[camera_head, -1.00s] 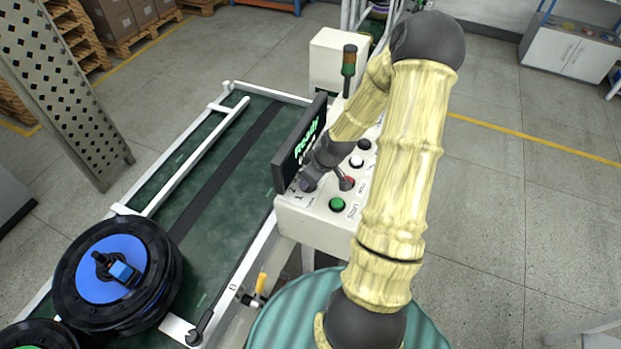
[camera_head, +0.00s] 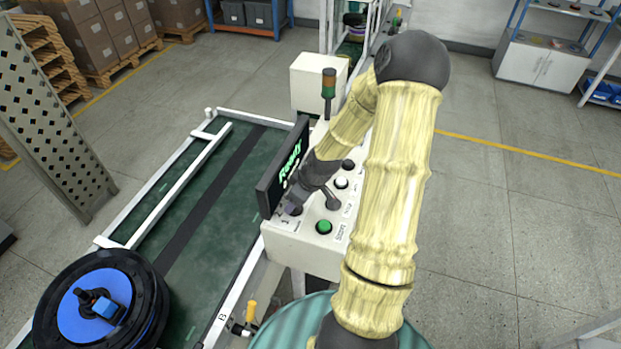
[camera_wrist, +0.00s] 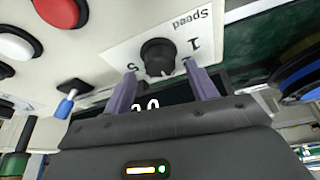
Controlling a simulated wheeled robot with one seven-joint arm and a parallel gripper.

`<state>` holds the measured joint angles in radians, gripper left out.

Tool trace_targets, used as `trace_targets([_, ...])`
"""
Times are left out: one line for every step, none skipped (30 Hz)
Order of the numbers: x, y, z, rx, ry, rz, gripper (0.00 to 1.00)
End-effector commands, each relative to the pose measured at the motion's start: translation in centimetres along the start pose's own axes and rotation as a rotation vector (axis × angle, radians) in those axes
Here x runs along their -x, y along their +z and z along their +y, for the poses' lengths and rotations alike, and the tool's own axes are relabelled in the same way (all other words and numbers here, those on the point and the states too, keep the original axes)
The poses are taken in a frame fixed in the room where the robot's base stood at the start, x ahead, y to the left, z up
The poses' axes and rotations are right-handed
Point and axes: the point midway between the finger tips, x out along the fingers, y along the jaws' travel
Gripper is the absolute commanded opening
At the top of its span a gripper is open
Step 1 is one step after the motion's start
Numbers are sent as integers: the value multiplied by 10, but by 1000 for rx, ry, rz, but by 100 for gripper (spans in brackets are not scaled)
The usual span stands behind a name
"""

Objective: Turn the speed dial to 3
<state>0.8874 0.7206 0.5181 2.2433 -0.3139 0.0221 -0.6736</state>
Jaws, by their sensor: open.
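The speed dial (camera_wrist: 158,57) is a black round knob on a white label plate (camera_wrist: 120,55) that reads "Speed", with a 1 and a 5 beside the knob. In the wrist view the plate appears upside down. My gripper (camera_wrist: 159,69) is open, its two purple fingers on either side of the dial's near edge. Whether they touch the knob cannot be told. In the head view my gripper (camera_head: 292,207) is over the near left corner of the white control box (camera_head: 300,248) and hides most of the dial. The dial's exact setting is unclear.
A black display (camera_head: 283,168) reading "Ready" stands close beside my gripper. A green button (camera_head: 324,227) and other round controls are on the box. The wrist view shows a red button (camera_wrist: 60,10), a white button (camera_wrist: 14,46) and a blue-tipped switch (camera_wrist: 67,104).

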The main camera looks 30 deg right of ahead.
Motion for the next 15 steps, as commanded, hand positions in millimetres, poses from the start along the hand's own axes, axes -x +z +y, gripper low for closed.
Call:
trace_targets([9,0,1,-1,4,1,57])
trace_targets([14,1,1,-1,5,0,57])
trace_targets([20,0,1,-2,4,1,57])
trace_targets([26,0,2,-3,5,1,57])
trace_targets([30,0,1,-2,4,1,57])
trace_targets([37,0,2,-3,5,1,57])
trace_targets([41,0,1,-2,5,1,57])
trace_targets([46,0,1,-2,5,0,57])
trace_targets([52,0,1,-3,4,1,57])
trace_targets([57,0,1,-3,4,1,57])
trace_targets([61,0,1,-3,4,1,57])
trace_targets([67,0,1,-3,4,1,57])
trace_targets([71,0,1,-3,3,0,57])
trace_targets([76,0,1,-3,4,0,57])
trace_targets([82,0,1,-3,4,1,57])
